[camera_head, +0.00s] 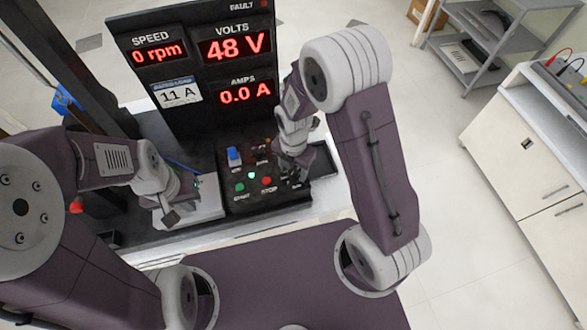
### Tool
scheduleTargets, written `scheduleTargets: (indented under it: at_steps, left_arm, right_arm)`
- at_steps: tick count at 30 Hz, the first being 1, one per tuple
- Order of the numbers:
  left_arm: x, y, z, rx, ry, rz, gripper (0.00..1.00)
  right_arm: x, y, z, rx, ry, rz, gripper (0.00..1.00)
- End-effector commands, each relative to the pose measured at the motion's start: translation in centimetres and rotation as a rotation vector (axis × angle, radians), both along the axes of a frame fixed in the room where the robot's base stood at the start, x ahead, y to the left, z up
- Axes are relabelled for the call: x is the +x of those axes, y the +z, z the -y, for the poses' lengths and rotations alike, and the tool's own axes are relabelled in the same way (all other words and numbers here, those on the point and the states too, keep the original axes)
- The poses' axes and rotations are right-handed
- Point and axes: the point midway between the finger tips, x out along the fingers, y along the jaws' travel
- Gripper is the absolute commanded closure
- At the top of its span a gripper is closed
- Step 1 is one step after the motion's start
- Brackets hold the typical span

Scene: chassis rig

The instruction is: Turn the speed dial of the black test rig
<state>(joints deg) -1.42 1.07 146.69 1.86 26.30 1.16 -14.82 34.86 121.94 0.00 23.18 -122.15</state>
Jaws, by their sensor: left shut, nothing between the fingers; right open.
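The black test rig has a tall display panel (198,62) reading 0 rpm, 48 V and 0.0 A, with a label of 11 A. In front of it is a low black control box (245,203) with a blue switch (234,157), a green button (239,188) and a red stop button (267,181). My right gripper (293,181) is open at the right part of this box and hides what is under it. I cannot make out the speed dial. My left gripper (168,214) is shut and empty, over a light grey plate (200,208) left of the box.
A dark post (75,65) stands at the left, with a blue clamp (66,100) beside it. A grey shelf (490,45) and white cabinets (520,135) stand at the right. The floor between rig and cabinets is clear.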

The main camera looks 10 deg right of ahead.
Motion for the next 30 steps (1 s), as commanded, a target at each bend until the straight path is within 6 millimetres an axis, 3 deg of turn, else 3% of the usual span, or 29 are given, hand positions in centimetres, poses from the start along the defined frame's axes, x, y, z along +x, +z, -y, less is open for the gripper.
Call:
scheduleTargets:
  at_steps: [2,7,20,30]
  left_arm:
    - [0.0,0.0,0.0,0.000,0.000,0.000,1.00]
    - [0.0,0.0,0.0,0.000,0.000,0.000,1.00]
    - [0.0,0.4,0.0,0.000,0.000,0.000,1.00]
    - [0.0,1.2,0.0,0.000,0.000,0.000,1.00]
  right_arm:
    - [0.0,0.0,0.0,0.000,0.000,0.000,0.54]
    - [0.0,0.0,0.0,0.000,0.000,0.000,1.00]
    - [0.0,0.2,0.0,0.000,-0.085,0.000,1.00]
    - [0.0,0.3,0.0,0.001,-0.370,0.001,1.00]
